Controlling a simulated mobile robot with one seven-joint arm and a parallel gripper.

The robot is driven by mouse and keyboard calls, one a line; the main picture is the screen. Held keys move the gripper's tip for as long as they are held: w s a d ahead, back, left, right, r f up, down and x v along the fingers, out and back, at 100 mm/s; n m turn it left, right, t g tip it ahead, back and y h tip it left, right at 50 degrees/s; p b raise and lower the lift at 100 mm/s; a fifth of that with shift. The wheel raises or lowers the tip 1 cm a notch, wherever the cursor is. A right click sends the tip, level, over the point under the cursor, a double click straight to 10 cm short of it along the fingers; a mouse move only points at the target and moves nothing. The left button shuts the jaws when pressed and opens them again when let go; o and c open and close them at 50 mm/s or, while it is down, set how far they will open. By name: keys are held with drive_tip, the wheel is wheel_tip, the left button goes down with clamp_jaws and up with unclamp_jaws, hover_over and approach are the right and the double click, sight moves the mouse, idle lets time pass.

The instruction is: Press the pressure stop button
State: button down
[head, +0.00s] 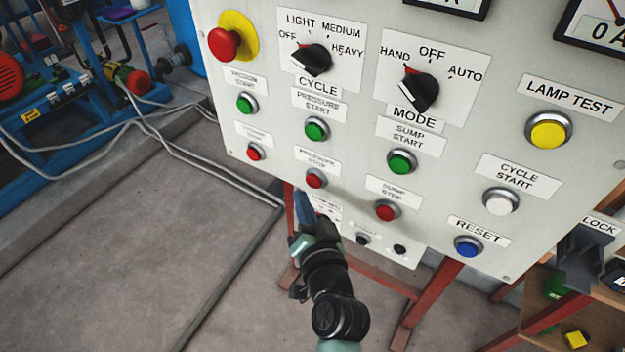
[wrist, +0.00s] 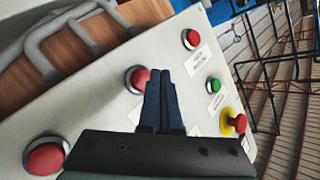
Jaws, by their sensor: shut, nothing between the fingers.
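The pressure stop button (head: 316,178) is a red round button in a silver ring on the grey control panel (head: 350,215), under the partly blurred "PRESSURE STOP" label. My gripper (head: 302,198) is below and slightly left of it in the head view, with its dark blue fingers shut and empty, pointing up. In the wrist view the shut fingers (wrist: 162,75) lie beside a red button (wrist: 136,79), which appears to be pressure stop, and cover part of its edge. I cannot tell whether the fingertips touch the button or the panel.
The green pressure start button (head: 316,129) is above, a red vacuum stop button (head: 256,152) to the left and the red sump stop button (head: 387,210) to the right. A red emergency button (head: 224,43) protrudes at upper left. Red stand legs (head: 420,300) are below.

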drive_tip(key=s+a, duration=0.1)
drive_tip(key=s+a+p, duration=0.1)
drive_tip(key=s, duration=0.1)
drive_tip(key=shift+a+r, duration=0.1)
drive_tip(key=shift+r, duration=0.1)
idle(0.8)
wheel_tip(320, 180, up, 29)
drive_tip(key=w+n+t, duration=0.2)
drive_tip(key=n+t, duration=0.3)
drive_tip(key=s+r+t+h, duration=0.1)
drive_tip(key=s+r+t, duration=0.1)
drive_tip(key=s+r, duration=0.2)
drive_tip(key=s+r+t, duration=0.2)
drive_tip(key=s+r, duration=0.3)
drive_tip(key=r, duration=0.6)
drive_tip(key=s+r+t+h, duration=0.1)
drive_tip(key=s+r+t, duration=0.1)
drive_tip(key=s+r, duration=0.3)
wheel_tip(320, 180, up, 4)
drive_tip(key=shift+s+f+n+h, duration=0.25)
drive_tip(key=shift+n+h, duration=0.05)
drive_tip(key=shift+d+f, duration=0.1)
drive_tip(key=shift+d, duration=0.1)
